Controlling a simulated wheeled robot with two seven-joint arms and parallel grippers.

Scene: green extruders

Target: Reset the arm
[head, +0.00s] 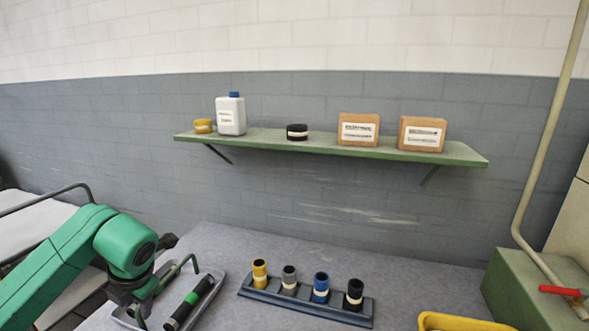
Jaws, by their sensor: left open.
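My left arm is green and comes in from the left. Its gripper (168,291) is open above a grey metal tray (217,287) at the lower left of the head view. A black cylindrical tool with a green band (190,303) lies tilted in the tray, just right of the fingers and apart from them as far as I can tell. The gripper appears empty. Its lower part is partly hidden by the arm and the frame edge. My right gripper is not in view.
A dark rack (262,295) holds several coloured cylinders on the grey table (330,253). A yellow bin (465,322) is at the lower right, near a green box (520,292) with a pipe and red handle. A green shelf (365,152) bears boxes and a bottle.

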